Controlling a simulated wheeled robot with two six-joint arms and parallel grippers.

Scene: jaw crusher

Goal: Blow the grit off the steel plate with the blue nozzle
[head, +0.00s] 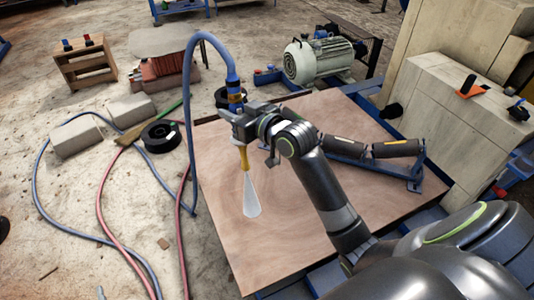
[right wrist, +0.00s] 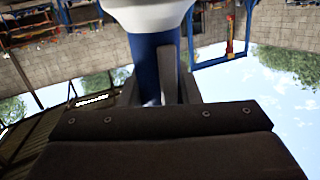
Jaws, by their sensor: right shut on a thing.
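The blue nozzle (head: 235,92) hangs upright in my right gripper (head: 245,122), joined to a blue hose that arches up and over. Its yellow lower end (head: 244,158) points down, and a pale translucent cone (head: 251,198) spreads from it to the plate. The brown plate (head: 300,245) lies flat under the gripper and arm. I cannot make out separate grit on it; its surface shows faint darker smears. In the right wrist view, the jaws close around a blue cylinder (right wrist: 150,65) with a white part above. My left gripper is not in view.
Grey rollers on a blue frame (head: 400,148) stand at the plate's right. A pale motor (head: 318,60) is behind it. Black coil (head: 161,135), blocks (head: 76,138) and red and blue hoses (head: 102,205) lie on the floor at left. A stone ledge (head: 450,110) is at right.

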